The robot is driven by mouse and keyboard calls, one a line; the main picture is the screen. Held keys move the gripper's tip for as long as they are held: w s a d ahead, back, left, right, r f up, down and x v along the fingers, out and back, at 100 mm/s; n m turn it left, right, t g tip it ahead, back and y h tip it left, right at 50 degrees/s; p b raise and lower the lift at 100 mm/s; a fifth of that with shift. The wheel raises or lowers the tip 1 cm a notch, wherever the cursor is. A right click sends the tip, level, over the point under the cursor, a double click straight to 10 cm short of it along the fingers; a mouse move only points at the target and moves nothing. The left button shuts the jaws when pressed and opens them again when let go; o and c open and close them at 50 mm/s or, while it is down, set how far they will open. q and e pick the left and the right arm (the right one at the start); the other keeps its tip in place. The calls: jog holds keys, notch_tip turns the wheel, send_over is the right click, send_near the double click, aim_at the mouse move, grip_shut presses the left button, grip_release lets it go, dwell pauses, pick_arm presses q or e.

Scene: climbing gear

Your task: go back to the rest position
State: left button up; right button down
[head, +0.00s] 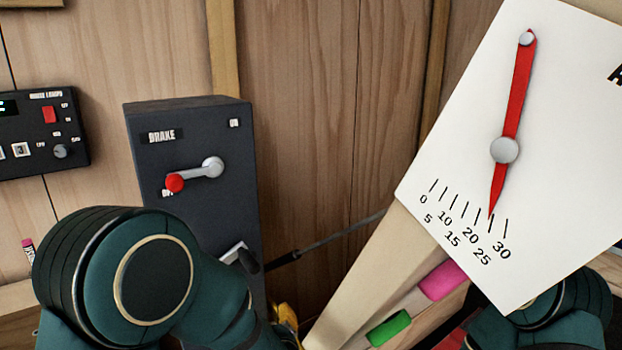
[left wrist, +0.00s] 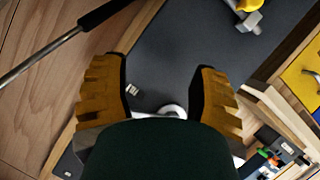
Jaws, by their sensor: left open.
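My left gripper (left wrist: 160,88) shows in the left wrist view with its two brown-yellow fingertips spread wide. Nothing is held between them. A dark grey surface lies beyond the fingers, with a small white label and a silver part partly hidden by my gripper's body. In the head view my left arm fills the lower left, in front of the dark brake box (head: 190,130). The box's lever (head: 198,174) has a red knob and points left, slightly down. My right arm shows only at the lower right edge; its gripper is out of view.
A white dial board (head: 455,150) with a red pointer (head: 514,95) stands tilted at the right. A black control panel (head: 40,135) is at the left. A thin rod (head: 340,235) crosses behind my left arm. Pink (head: 443,281) and green (head: 389,328) blocks are on a slanting wooden beam.

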pick_arm(q)
jog(key=s+a+f+m+g+h, duration=0.1)
jog(key=s+f+m+g+h, duration=0.25)
jog(key=f, duration=0.75)
jog(key=s+f+m+g+h, duration=0.5)
jog(key=s+f+g, duration=0.3)
jog(key=s+f, duration=0.4)
jog(key=s, duration=0.4)
jog(key=shift+s+f, duration=0.2)
jog(key=shift+s, duration=0.05)
dwell(0.5)
